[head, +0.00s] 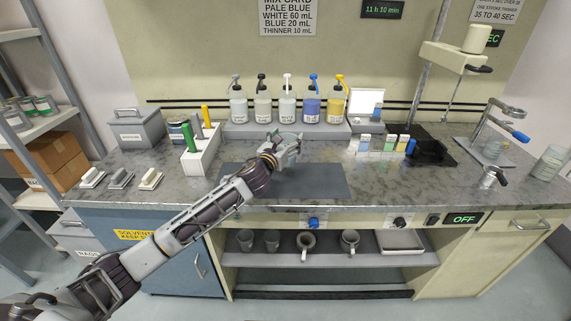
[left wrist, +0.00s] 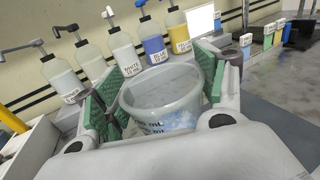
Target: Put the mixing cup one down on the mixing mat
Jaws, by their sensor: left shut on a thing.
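The mixing cup (left wrist: 165,108), translucent with blue-grey markings, sits upright between the green finger pads of my left gripper (left wrist: 160,100) in the left wrist view. The left gripper is shut on it. In the head view my left gripper (head: 287,147) is over the middle of the counter, by the back edge of the dark mixing mat (head: 315,181); the cup there is largely hidden by the gripper. I cannot tell the height of the cup above the mat. The mat's surface looks bare apart from my arm crossing its left part. My right gripper is not in view.
Several pump bottles (head: 287,106) stand on a raised shelf behind the mat. A white holder (head: 200,157) with coloured tools is to its left. Small labelled bottles (head: 390,143) and a black tray (head: 431,153) are to its right. More cups (head: 307,243) sit on the shelf below.

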